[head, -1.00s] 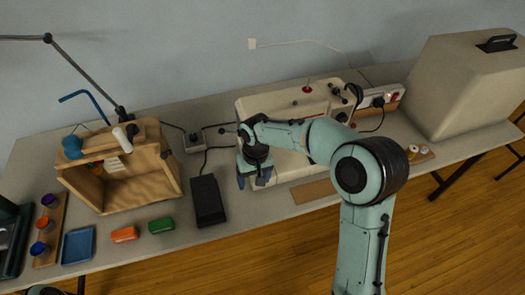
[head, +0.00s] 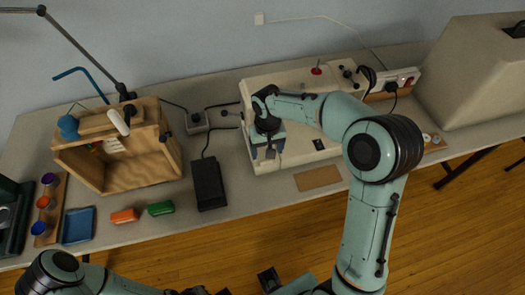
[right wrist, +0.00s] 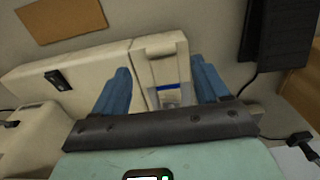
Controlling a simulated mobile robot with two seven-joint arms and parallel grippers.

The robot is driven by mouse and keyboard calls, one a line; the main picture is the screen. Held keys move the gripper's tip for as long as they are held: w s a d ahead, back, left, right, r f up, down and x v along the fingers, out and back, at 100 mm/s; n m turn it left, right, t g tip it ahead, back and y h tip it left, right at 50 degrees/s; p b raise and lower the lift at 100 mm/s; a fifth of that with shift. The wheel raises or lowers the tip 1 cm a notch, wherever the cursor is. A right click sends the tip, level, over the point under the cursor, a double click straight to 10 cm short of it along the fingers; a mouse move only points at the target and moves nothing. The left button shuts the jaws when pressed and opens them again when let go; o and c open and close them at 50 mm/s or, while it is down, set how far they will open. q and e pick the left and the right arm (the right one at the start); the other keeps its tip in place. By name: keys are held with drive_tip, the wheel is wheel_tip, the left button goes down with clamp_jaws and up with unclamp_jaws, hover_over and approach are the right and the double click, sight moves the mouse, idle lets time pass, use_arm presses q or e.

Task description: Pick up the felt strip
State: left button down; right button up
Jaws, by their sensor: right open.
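I cannot pick out the felt strip for certain. My right gripper (head: 263,152) is at the left end of the cream sewing machine (head: 290,95), pointing down. In the right wrist view its two blue fingers (right wrist: 160,68) are open, on either side of a pale narrow part of the machine (right wrist: 160,48). A small blue and white patch (right wrist: 167,88) shows between the fingers, partly hidden by the gripper body; I cannot tell what it is. A flat brown rectangle (head: 318,178) lies in front of the machine.
A black pedal (head: 208,184) lies left of the machine, with cables behind. An open wooden box (head: 150,172), orange block (head: 124,216), green block (head: 160,208) and blue tray (head: 78,226) are further left. A large beige case (head: 475,75) stands at right.

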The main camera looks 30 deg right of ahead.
sight(266, 161)
wheel_tip(266, 161, down, 5)
drive_tip(key=shift+a+r, duration=0.1)
drive_tip(key=c, duration=1.1)
